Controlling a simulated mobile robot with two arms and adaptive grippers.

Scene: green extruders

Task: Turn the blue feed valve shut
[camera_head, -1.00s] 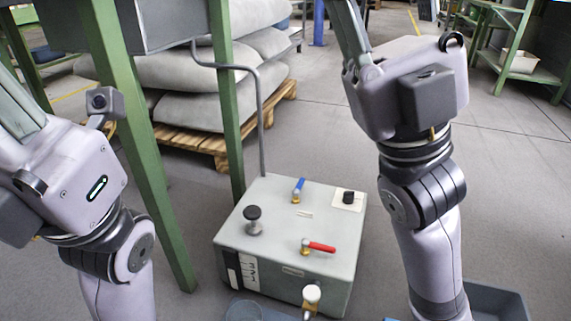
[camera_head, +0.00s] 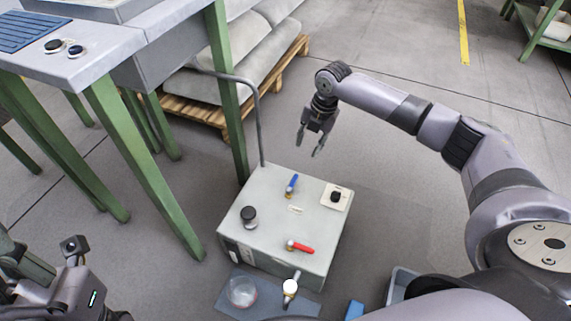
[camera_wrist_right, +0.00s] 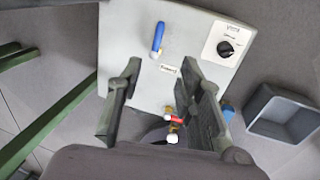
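The blue feed valve (camera_head: 292,184) is a blue lever on a brass body on top of a grey box (camera_head: 262,190). Its handle points roughly away from me, toward the back of the box. My right gripper (camera_head: 310,143) hangs above and behind the box's back edge, open and empty, apart from the valve. In the right wrist view the blue lever (camera_wrist_right: 157,38) shows beyond and between the open fingers (camera_wrist_right: 158,105). Only part of my left arm shows at the lower left of the head view; its fingers are out of frame.
The box top also carries a red-handled valve (camera_head: 300,247), a black knob (camera_head: 249,214) and a black dial on a pale plate (camera_head: 336,196). A bent pipe (camera_head: 257,115) rises behind the box. A green table leg (camera_head: 230,95) stands at its back left.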

